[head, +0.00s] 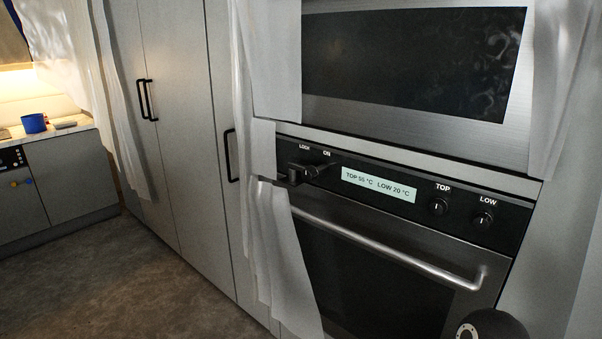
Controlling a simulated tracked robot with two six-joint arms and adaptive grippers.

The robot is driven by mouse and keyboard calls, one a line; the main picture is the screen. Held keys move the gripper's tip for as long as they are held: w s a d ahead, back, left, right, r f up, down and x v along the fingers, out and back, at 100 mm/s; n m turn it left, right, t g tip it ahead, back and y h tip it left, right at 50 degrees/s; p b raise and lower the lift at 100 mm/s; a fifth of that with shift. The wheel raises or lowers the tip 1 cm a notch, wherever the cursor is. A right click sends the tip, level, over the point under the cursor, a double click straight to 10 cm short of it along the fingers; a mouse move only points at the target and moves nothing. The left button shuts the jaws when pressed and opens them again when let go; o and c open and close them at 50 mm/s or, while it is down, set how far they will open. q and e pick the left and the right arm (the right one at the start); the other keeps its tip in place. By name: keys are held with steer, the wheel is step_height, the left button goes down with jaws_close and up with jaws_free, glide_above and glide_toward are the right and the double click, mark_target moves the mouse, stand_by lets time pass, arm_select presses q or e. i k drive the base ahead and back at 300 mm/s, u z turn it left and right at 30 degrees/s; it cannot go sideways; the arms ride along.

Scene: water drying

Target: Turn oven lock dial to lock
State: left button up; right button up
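The built-in oven (375,270) stands at the centre right in the head view, with a black control panel along its top. The dark lock dial (314,170) is at the panel's left end, under the labels LOCK and ON. A dark angular piece (290,180) is at its lower left, partly behind white cloth; I cannot tell what it is. The dial's setting is too dark to read. Neither of my grippers can be made out. A dark rounded part of my own body shows at the bottom right.
White cloth (280,250) hangs over the oven's left side, near the dial. A display (378,184), the TOP dial (438,206) and the LOW dial (484,219) are further right. The oven handle (390,250) sticks out below. Floor at left is clear.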

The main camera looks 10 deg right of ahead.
mark_target(310, 173)
steer(key=u, duration=1.35)
steer(key=i, duration=0.1)
steer(key=z, duration=2.6)
steer(key=k, duration=1.25)
steer(key=u, duration=1.3)
steer(key=i, duration=1.7)
steer(key=z, duration=0.05)
